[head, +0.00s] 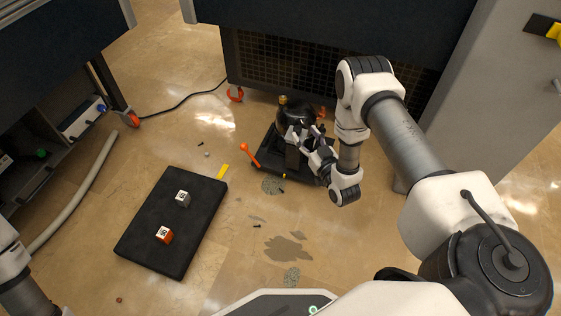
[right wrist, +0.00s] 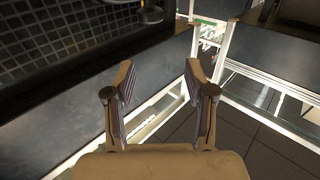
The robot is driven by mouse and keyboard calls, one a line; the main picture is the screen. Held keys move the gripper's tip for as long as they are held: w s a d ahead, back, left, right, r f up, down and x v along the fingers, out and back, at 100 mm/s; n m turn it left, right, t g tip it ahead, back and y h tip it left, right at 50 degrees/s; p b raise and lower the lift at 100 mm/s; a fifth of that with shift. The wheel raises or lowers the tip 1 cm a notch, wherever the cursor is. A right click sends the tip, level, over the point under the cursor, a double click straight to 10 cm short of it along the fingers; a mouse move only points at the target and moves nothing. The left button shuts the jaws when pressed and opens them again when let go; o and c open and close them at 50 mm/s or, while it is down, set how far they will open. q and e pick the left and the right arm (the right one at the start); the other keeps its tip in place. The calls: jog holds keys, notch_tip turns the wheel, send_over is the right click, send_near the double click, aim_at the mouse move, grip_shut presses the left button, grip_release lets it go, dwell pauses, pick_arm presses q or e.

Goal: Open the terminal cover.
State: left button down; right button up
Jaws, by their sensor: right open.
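The black vacuum pump (head: 295,112) stands on a black base plate (head: 268,158) on the floor in the head view. A brass-coloured fitting is at its top. I cannot make out the terminal cover; the gripper and arm hide part of the pump. My right gripper (head: 306,138) is at the pump's front right side. I cannot tell whether it touches the pump. In the right wrist view my right gripper (right wrist: 160,78) is open, with nothing between its fingers. My left arm shows at the lower left of the head view, but its gripper is out of frame.
An orange-handled lever (head: 250,155) rises at the base plate's left. A black mat (head: 150,228) carries a grey block (head: 183,199) and an orange block (head: 164,235). Dark wet patches (head: 288,248) mark the floor. A dark cabinet with mesh (head: 270,65) stands behind the pump.

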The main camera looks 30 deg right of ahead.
aim_at(299, 133)
jog(key=f, duration=0.2)
jog(key=d+f+b, duration=0.1)
jog(key=f, duration=0.1)
jog(key=shift+f, duration=0.2)
jog(key=w+b, duration=0.1)
jog(key=w, duration=0.2)
jog(key=w+b, duration=0.2)
jog(key=w, duration=0.1)
jog(key=shift+d+b, duration=0.2)
jog(key=shift+b, duration=0.1)
jog(key=shift+w+r, duration=0.1)
jog(key=shift+w, duration=0.4)
pick_arm(q)
notch_tip(299, 133, down, 7)
jog(key=shift+w, duration=0.15)
pick_arm(e)
grip_shut()
